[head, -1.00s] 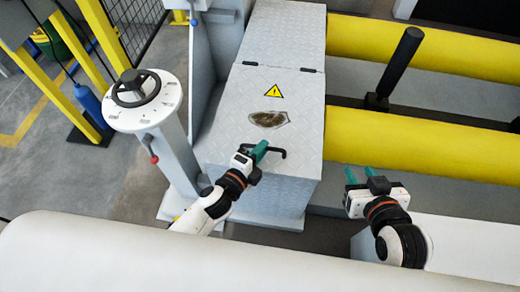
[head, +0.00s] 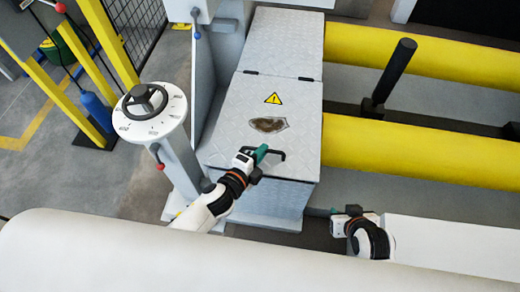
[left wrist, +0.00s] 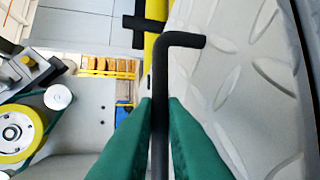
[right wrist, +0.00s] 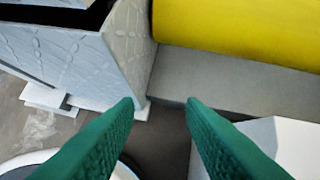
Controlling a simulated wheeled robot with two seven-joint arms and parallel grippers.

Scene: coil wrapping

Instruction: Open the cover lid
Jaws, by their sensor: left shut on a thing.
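The cover lid (head: 231,118) is a light grey diamond-plate panel with a warning triangle and a brown worn patch. It is hinged at its far edge. My left gripper (head: 262,154) is shut on its black handle (head: 279,154). In the left wrist view, the green fingers (left wrist: 160,125) clamp the handle's bar (left wrist: 160,80) beside the plate. In the right wrist view, a dark gap (right wrist: 70,16) shows at the top of the box (right wrist: 75,60). My right gripper (right wrist: 160,103) is open and empty near the box's corner. Its fingers are mostly hidden in the head view.
Yellow rollers (head: 400,152) and a black post (head: 388,78) lie right of the box. A pedestal with a handwheel (head: 150,112) stands left. A large pale roll (head: 100,260) fills the front. A white block (head: 450,245) is at front right.

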